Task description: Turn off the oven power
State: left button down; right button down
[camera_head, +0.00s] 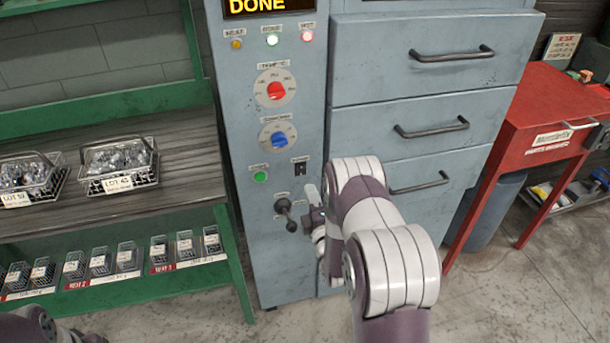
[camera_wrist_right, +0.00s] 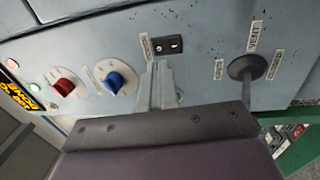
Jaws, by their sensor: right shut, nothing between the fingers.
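The grey-blue oven (camera_head: 300,50) has a control panel with a small black power switch (camera_head: 300,168) low on its right side. In the right wrist view the switch (camera_wrist_right: 167,45) is a black rectangle just beyond the tips of my right gripper (camera_wrist_right: 158,66). That gripper is shut and empty; I cannot tell if it touches the panel. In the head view my right gripper (camera_head: 314,194) is small and partly hidden by its own wrist, just below the switch. Only part of my left arm shows at the bottom left; its gripper is out of view.
Near the switch are a green button (camera_head: 260,177), a black lever (camera_head: 286,212), a blue knob (camera_head: 278,139) and a red knob (camera_head: 275,91). Wire baskets (camera_head: 118,165) stand left, a red cart (camera_head: 540,110) right.

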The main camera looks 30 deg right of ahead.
aim_at(302, 168)
jog(key=x, duration=0.6)
jog(key=shift+w, duration=0.1)
